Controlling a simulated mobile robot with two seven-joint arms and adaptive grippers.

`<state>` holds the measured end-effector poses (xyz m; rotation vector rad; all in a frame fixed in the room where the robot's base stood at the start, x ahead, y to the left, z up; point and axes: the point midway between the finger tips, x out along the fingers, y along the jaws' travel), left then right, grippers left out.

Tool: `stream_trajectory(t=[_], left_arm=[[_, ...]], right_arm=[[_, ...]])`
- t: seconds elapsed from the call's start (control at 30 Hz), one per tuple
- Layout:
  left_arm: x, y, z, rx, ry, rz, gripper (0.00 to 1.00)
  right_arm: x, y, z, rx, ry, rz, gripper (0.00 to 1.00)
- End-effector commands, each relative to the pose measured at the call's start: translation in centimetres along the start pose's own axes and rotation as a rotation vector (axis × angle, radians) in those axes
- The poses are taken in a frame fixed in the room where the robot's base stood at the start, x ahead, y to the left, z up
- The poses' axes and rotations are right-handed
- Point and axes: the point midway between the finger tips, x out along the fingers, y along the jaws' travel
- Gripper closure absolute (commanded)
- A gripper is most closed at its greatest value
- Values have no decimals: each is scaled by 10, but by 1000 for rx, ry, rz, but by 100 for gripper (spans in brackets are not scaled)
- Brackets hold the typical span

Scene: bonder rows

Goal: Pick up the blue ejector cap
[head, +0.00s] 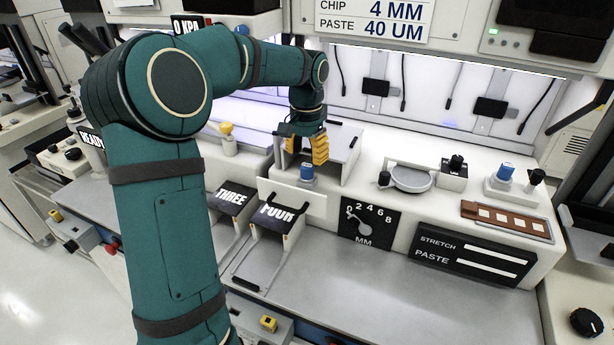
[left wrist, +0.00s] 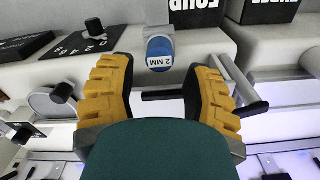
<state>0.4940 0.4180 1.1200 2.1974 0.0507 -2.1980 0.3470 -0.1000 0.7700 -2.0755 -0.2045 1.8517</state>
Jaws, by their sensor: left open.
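A blue ejector cap (head: 307,171) sits on a short white post on the light machine ledge, just behind the FOUR block. In the left wrist view, the blue cap (left wrist: 160,52) shows a white face reading "2 MM", between and just beyond the fingertips. My left gripper (head: 307,152) has yellow ribbed fingers, stands open just above and behind this cap, and holds nothing. A second blue cap (head: 505,171) stands on a white block at the right. My right gripper is not in view.
A THREE block (head: 232,201) and a FOUR block (head: 277,216) stand in front of the cap. A black dial plate (head: 370,222) is to its right. A yellow-topped post (head: 227,130) is to its left. A dark bar (left wrist: 163,94) crosses between the fingers in the wrist view.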

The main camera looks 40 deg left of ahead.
Motion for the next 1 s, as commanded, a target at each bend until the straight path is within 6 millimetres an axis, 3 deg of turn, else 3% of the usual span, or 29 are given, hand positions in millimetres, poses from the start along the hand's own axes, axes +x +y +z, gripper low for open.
stream_trajectory(t=[0.17,0.5,0.83,0.97,1.0], left_arm=[[11,0,0,0,-1,0,51],[56,0,0,1,-2,0,51],[60,0,0,1,0,0,52],[59,0,0,1,0,0,97],[59,0,0,1,0,0,100]], right_arm=[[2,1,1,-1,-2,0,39],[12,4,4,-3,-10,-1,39],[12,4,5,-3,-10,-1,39],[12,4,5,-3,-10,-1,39],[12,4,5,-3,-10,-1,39]])
